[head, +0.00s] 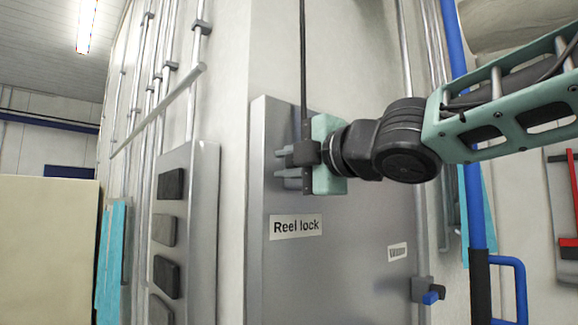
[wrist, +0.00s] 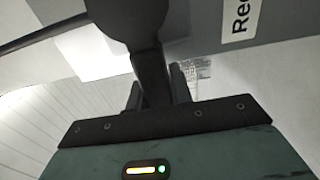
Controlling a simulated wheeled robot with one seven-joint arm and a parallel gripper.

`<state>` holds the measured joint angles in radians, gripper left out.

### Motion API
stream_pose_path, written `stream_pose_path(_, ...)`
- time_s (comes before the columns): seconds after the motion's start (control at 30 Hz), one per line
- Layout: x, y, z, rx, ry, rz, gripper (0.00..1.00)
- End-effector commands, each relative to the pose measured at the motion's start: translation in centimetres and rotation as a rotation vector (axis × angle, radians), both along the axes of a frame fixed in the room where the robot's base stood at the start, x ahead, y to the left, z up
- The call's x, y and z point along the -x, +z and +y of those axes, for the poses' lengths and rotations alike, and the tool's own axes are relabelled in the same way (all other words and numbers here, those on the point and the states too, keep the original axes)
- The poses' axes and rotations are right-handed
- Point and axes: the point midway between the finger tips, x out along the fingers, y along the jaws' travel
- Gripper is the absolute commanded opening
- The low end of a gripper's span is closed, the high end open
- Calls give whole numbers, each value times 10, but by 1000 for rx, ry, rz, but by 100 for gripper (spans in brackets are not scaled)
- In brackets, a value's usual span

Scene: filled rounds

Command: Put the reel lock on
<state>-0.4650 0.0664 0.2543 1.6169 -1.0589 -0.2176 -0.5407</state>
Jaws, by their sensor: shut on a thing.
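The label "Reel lock" (head: 296,227) is on a grey metal cabinet (head: 350,270), and part of it shows in the wrist view (wrist: 240,15). My gripper (head: 286,165) is in front of the cabinet above the label, reaching in from the right. In the wrist view my gripper (wrist: 157,92) is shut on the narrow stem of a dark lever (wrist: 148,62). The lever's wide, rounded end (wrist: 130,15) lies beyond the fingers. In the head view my gripper partly hides the lever, so its set position cannot be told.
A thin dark rod or cable (head: 303,70) runs down to the gripper. A small label (head: 397,252) and a blue-ended valve (head: 431,294) are to the lower right. A panel of dark blocks (head: 168,230) is left. A blue pole (head: 468,150) stands right, near my arm.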

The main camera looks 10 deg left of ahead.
Motion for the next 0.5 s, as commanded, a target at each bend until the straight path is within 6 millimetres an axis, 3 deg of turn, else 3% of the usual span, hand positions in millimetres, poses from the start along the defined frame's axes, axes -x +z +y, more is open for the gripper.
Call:
stream_pose_path(0.47, 0, -3, 0, 13, 0, -12, 0)
stream_pose_path(0.5, 0, -3, 0, 14, 1, -12, 27)
